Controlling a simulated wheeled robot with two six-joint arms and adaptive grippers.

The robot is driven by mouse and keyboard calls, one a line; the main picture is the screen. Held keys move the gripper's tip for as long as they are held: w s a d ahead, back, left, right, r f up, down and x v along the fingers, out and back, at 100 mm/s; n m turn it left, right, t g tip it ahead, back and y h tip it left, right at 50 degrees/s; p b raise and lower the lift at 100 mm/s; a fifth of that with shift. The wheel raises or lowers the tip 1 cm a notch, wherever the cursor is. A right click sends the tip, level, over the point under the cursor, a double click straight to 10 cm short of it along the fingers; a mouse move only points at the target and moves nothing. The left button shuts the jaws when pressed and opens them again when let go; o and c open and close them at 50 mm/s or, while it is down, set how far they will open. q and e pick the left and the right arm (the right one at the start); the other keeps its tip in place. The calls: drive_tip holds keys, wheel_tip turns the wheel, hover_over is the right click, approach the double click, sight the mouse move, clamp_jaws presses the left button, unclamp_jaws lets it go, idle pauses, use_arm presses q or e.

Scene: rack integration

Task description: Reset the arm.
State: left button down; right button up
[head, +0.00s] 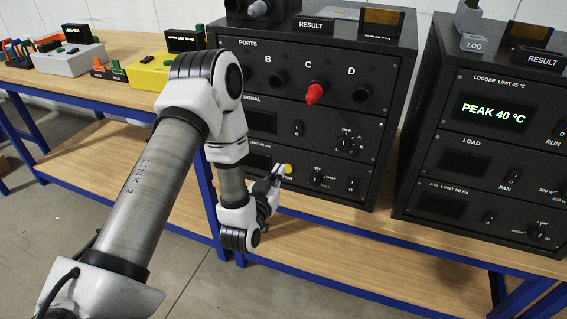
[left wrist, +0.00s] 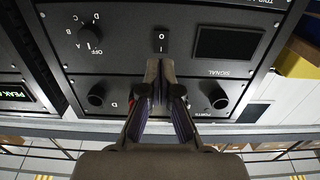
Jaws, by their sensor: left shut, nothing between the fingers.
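My left arm reaches in from the left in the head view and bends down in front of the black PORTS rack unit (head: 290,58). A red plug (head: 315,94) sits at port C. My right gripper is not in view.
A second black rack unit (head: 480,160) reading PEAK 40 °C stands to the right. A yellow box (head: 155,76) and a grey box (head: 72,60) stand on the wooden bench at left. Blue frame legs and a lower shelf (head: 110,165) lie below.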

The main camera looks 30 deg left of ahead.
use_arm(q)
drive_tip(key=shift+s+f, duration=0.1)
drive_tip(key=shift+f, duration=0.05)
idle(0.3)
drive_tip(key=s+d+f+m+g+h+p, duration=0.35)
drive_tip(key=s+d+f+g, duration=0.5)
drive_tip(key=f, duration=0.45)
drive_tip(key=s+d+f+g, duration=0.1)
drive_tip(key=s+f+g, duration=0.1)
drive_tip(key=s, duration=0.5)
drive_tip(key=s+d+f+n+g, duration=0.1)
drive_tip(key=s+f+g, duration=0.2)
drive_tip(key=s, duration=0.4)
drive_tip(key=s+f+g, duration=0.2)
drive_tip(key=s+g, duration=0.2)
drive_tip(key=s, duration=0.3)
drive_tip(key=shift+s+d+f, duration=0.15)
drive_tip(key=shift+d+f, duration=0.05)
drive_tip(key=shift+d, duration=0.2)
